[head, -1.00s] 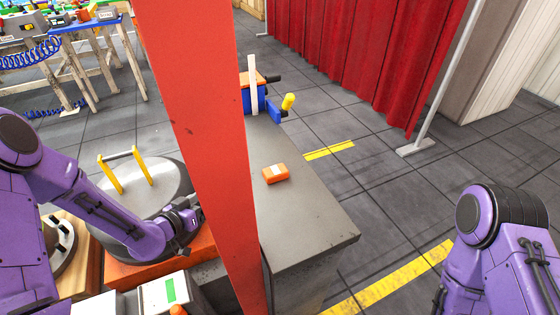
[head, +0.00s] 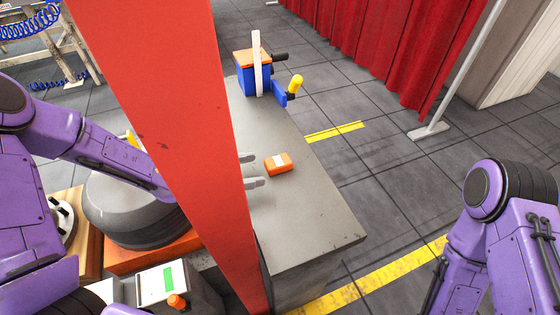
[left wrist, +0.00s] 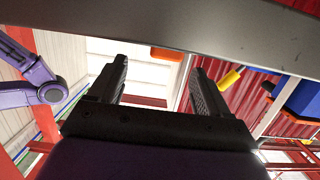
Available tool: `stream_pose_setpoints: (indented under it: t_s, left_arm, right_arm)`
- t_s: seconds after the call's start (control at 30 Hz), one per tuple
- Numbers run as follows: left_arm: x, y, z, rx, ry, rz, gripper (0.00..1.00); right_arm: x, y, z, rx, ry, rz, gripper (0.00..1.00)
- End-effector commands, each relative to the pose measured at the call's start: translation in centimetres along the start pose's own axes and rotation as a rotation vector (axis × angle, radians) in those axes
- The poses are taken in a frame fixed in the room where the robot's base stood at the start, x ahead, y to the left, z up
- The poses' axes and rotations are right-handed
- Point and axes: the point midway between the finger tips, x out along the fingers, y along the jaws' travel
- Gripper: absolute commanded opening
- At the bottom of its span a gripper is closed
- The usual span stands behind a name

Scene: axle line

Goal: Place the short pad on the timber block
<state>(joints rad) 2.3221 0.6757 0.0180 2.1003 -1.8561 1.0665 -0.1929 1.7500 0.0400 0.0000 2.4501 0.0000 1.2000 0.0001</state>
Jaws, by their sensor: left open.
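A small orange block with a pale label, which looks like the short pad (head: 279,164), lies on the grey bench top (head: 290,220). It also shows as an orange shape in the left wrist view (left wrist: 165,53), beyond and between the fingers. My left gripper (head: 252,170) is open and empty; its two fingertips stick out past the red post, just left of the pad and apart from it. The post hides the rest of that gripper. A wooden block (head: 90,250), possibly the timber block, stands at the lower left, partly hidden by my arm. My right gripper is out of view.
A red post (head: 180,110) crosses the view in front of the bench. A blue vise-like device (head: 255,78) stands at the bench's far end. A grey drum (head: 130,215) sits on an orange base at left, near a box with a green display (head: 165,285).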

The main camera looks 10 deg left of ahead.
Motion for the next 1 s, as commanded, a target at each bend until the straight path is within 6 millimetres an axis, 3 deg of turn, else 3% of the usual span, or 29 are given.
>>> stream_pose_setpoints:
  t_s: [0.43, 0.7, 0.73, 0.77, 0.9, 0.97, 1.0]
  left_arm:
    - [6.6, -0.8, 0.4, -0.003, -0.001, -0.007, 0.78]
    - [7.4, -0.8, 0.4, -0.003, 0.000, -0.008, 0.78]
    - [7.4, -0.8, 0.4, -0.003, 0.000, -0.008, 0.74]
    - [7.4, -0.8, 0.4, -0.003, 0.000, -0.008, 0.65]
    - [7.4, -0.8, 0.4, -0.003, 0.000, -0.008, 0.19]
    - [7.4, -0.8, 0.4, -0.002, 0.001, -0.008, 0.19]
    - [7.4, -0.8, 0.4, -0.002, 0.001, -0.008, 0.13]
  right_arm:
    - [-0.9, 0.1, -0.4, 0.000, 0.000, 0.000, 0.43]
    - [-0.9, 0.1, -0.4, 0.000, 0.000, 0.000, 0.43]
    - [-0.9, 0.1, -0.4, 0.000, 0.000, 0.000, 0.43]
    - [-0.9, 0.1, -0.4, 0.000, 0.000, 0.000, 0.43]
    - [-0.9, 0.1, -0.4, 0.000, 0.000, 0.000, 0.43]
    - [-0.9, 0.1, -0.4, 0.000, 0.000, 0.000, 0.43]
    - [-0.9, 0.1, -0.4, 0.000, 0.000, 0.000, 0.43]
